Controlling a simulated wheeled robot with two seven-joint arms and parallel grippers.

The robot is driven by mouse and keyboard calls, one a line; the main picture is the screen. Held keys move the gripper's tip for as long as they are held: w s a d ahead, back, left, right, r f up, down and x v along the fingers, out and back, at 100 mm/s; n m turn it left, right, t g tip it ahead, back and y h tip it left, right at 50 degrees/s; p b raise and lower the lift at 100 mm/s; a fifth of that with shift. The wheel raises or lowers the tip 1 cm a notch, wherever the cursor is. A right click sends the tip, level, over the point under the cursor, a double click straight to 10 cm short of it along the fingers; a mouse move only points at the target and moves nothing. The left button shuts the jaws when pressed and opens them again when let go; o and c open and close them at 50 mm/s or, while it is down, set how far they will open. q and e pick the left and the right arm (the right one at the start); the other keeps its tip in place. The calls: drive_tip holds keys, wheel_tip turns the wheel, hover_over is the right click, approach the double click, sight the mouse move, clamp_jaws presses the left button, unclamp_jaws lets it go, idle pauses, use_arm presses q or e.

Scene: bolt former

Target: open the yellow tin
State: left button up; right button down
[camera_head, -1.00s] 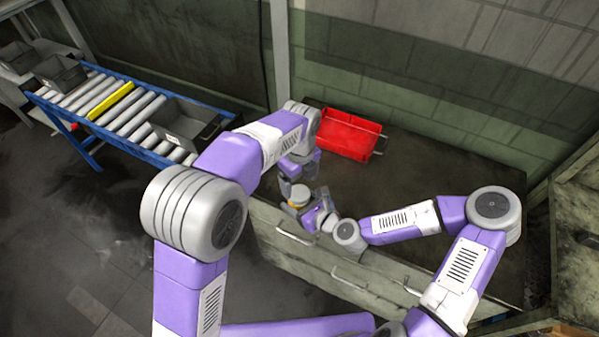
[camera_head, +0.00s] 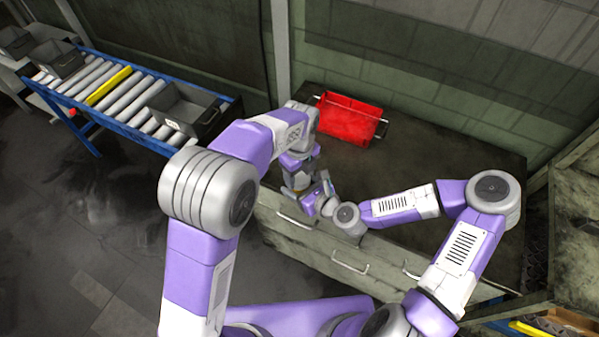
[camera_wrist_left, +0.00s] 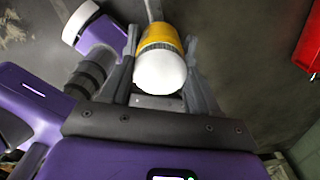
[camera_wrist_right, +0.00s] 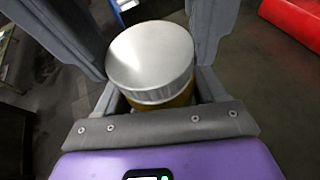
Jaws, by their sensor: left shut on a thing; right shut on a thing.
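The yellow tin (camera_wrist_left: 158,38) shows between my left gripper's fingers (camera_wrist_left: 162,70) in the left wrist view, with its pale rounded end (camera_wrist_left: 160,73) towards the palm. In the right wrist view its silver lid (camera_wrist_right: 148,58) sits over a yellow band (camera_wrist_right: 165,103), between my right gripper's fingers (camera_wrist_right: 150,40). Lid and body look together there; I cannot tell if there is a gap. In the head view my left gripper (camera_head: 296,183) points down and my right gripper (camera_head: 318,201) is close beside it, above the bench's front edge. The tin is mostly hidden there. Both grippers are shut on it.
A red crate (camera_head: 345,122) stands on the dark bench (camera_head: 420,150) behind the grippers. The bench front has drawer handles (camera_head: 350,268). A roller conveyor (camera_head: 110,97) with a grey bin (camera_head: 185,108) stands at left. Shelving (camera_head: 575,190) is at right.

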use_arm(q)
drive_tip(key=shift+c, duration=0.4)
drive_tip(key=n, duration=0.6)
drive_tip(key=shift+n, duration=0.4)
drive_tip(key=shift+r, duration=0.1)
drive_tip(key=o, duration=1.2)
drive_tip(key=shift+c, duration=0.2)
drive_tip(key=shift+r, duration=2.25)
drive_tip(key=shift+c, duration=0.4)
drive_tip(key=m, duration=0.1)
drive_tip(key=r+m, duration=0.1)
drive_tip(key=m, duration=0.1)
drive_tip(key=shift+s+d+r+m, duration=0.1)
drive_tip(key=shift+m, duration=0.2)
wheel_tip(320, 180, up, 2)
drive_tip(key=m, duration=0.3)
drive_tip(key=shift+f, duration=3.95)
